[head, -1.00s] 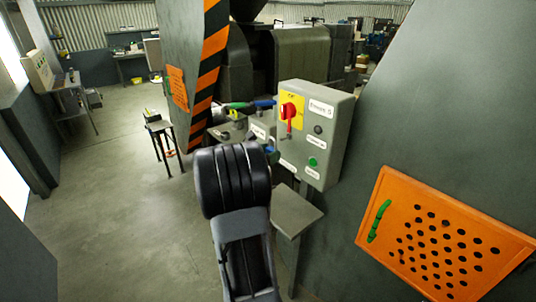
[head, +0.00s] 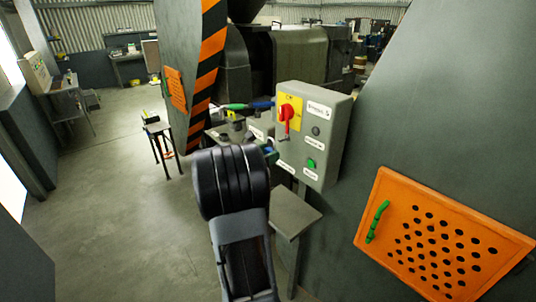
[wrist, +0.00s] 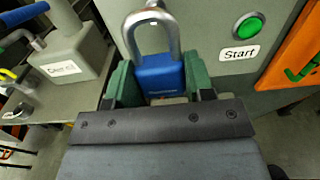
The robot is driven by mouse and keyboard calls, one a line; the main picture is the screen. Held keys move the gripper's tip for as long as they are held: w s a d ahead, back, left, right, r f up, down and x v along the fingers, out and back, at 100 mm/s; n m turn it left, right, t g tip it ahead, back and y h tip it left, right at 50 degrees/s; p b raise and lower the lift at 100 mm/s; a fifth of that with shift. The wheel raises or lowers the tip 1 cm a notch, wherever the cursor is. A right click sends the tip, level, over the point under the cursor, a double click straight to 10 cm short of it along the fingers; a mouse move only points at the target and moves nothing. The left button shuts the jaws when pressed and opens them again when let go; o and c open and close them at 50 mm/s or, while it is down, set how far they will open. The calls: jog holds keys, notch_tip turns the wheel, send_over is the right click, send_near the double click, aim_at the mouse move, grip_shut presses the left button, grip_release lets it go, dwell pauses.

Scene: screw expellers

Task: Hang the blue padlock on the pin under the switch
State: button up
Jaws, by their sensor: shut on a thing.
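The blue padlock (wrist: 160,76) is upright between the green fingers of my gripper (wrist: 160,84), which is shut on its body. Its silver shackle points up, in front of the grey switch box. A small metal part (wrist: 154,4) shows at the top of the shackle; I cannot tell if the shackle is around it or only in front of it. In the head view, my gripper (head: 270,154) is at the lower left of the switch box (head: 327,138), partly hidden by my wrist. The red switch (head: 287,114) sits on a yellow plate, its handle pointing down.
A green Start button (wrist: 248,26) is right of the padlock. A grey ledge (head: 292,212) stands below the box. Left of the box is a bench with a small grey box (wrist: 72,56) and blue and green handles. An orange perforated panel (head: 385,225) is at the right.

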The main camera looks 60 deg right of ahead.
jog(key=shift+x, duration=0.95)
jog(key=shift+s+d, duration=0.1)
jog(key=shift+d, duration=0.2)
jog(key=shift+x, duration=1.15)
jog(key=shift+s+d, duration=0.15)
jog(key=shift+d, duration=0.15)
dwell(0.3)
jog(key=shift+f+b, duration=0.7)
jog(key=shift+b, duration=0.25)
dwell(0.5)
jog(key=o, duration=1.5)
